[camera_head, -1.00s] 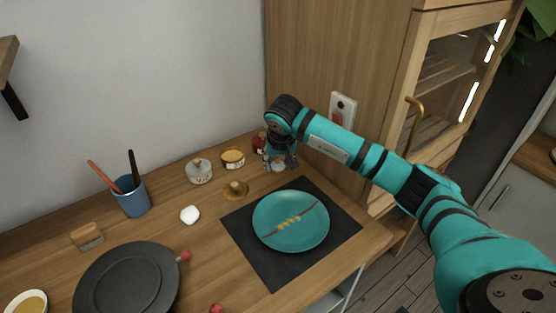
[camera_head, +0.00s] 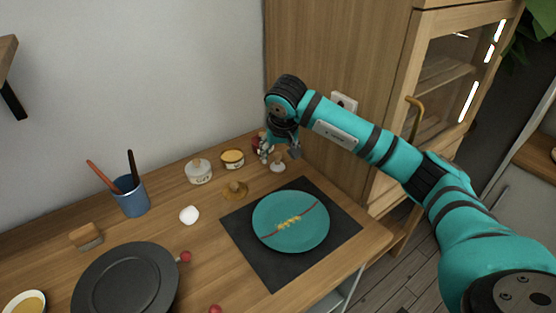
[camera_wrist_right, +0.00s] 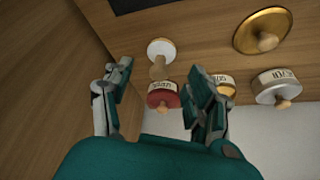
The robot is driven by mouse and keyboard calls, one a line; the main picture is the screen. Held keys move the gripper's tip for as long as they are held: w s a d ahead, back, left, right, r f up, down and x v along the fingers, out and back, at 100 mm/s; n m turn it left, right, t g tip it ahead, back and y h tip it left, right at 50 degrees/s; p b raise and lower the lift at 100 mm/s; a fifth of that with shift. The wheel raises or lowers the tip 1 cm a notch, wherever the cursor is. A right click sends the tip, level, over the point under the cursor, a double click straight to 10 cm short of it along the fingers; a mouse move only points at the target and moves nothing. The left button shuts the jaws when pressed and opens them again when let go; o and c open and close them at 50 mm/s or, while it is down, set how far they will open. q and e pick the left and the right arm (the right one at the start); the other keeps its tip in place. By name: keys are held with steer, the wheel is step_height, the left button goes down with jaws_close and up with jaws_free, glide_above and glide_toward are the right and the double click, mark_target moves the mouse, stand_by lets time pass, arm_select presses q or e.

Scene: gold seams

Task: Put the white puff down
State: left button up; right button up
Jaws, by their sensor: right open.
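The white puff (camera_head: 278,168), a small white disc with a wooden knob handle, stands on the wooden counter behind the dark mat. In the right wrist view, its white disc (camera_wrist_right: 160,47) and handle show between and beyond my fingertips. My right gripper (camera_head: 280,152) is open just above the puff, with one finger on each side and no visible contact. It also shows open in the right wrist view (camera_wrist_right: 161,70), with nothing held. My left gripper is not in view.
A red-topped jar (camera_wrist_right: 163,97) stands close beside the puff. A teal plate (camera_head: 270,238) lies on the dark mat (camera_head: 341,226). The wooden cabinet (camera_head: 310,60) is right behind.

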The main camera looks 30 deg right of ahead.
steer(key=v, duration=0.6)
steer(key=shift+r, duration=0.3)
steer(key=shift+s, duration=0.15)
